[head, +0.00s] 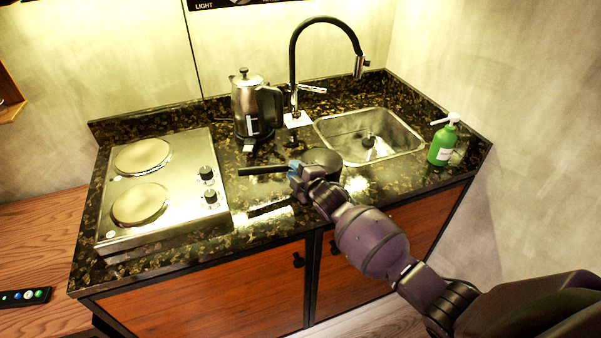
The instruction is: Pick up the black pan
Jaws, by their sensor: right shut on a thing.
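The black pan (325,158) is on or just above the dark speckled counter, in front of the sink. Its handle (262,171) points left, toward the stove. My right gripper (295,171) comes in from the lower right and is shut on the pan at the handle, near the pan's body. The gripper and wrist hide part of the pan and the handle's joint. I cannot tell whether the pan touches the counter. My left gripper is not in view.
A two-plate stove (163,187) is at the left of the counter (262,217). A steel kettle (252,107) stands behind the pan handle. The sink (400,137) with a black faucet (292,62) is behind right. A green soap bottle (442,144) stands at the right.

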